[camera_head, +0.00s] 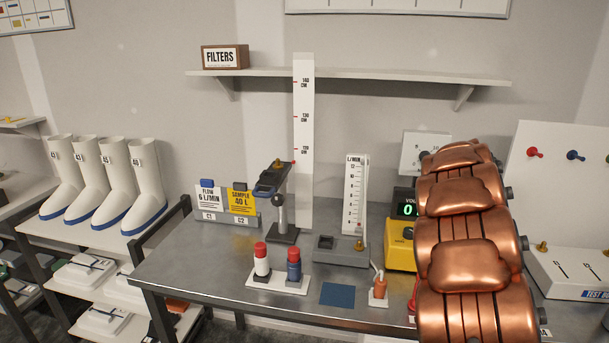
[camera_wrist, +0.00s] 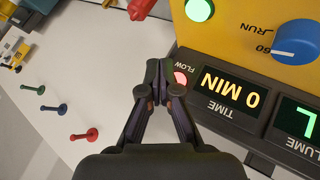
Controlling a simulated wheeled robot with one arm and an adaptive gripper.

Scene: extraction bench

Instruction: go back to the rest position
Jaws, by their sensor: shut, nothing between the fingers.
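My gripper (camera_wrist: 158,78) shows in the wrist view with its dark fingers together and nothing between them. Its tips appear in front of the yellow box (camera_wrist: 255,35), beside a round red light (camera_wrist: 181,79) at the word FLOW; I cannot tell whether they touch it. The box has a blue knob (camera_wrist: 297,40), a green light (camera_wrist: 199,9) and a display (camera_wrist: 232,92) reading 0 MIN. In the head view my copper arm covers much of the yellow box (camera_head: 400,246), and my gripper is hidden.
A pegboard (camera_head: 560,190) stands right of my arm. A shelf (camera_head: 380,77) hangs above.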

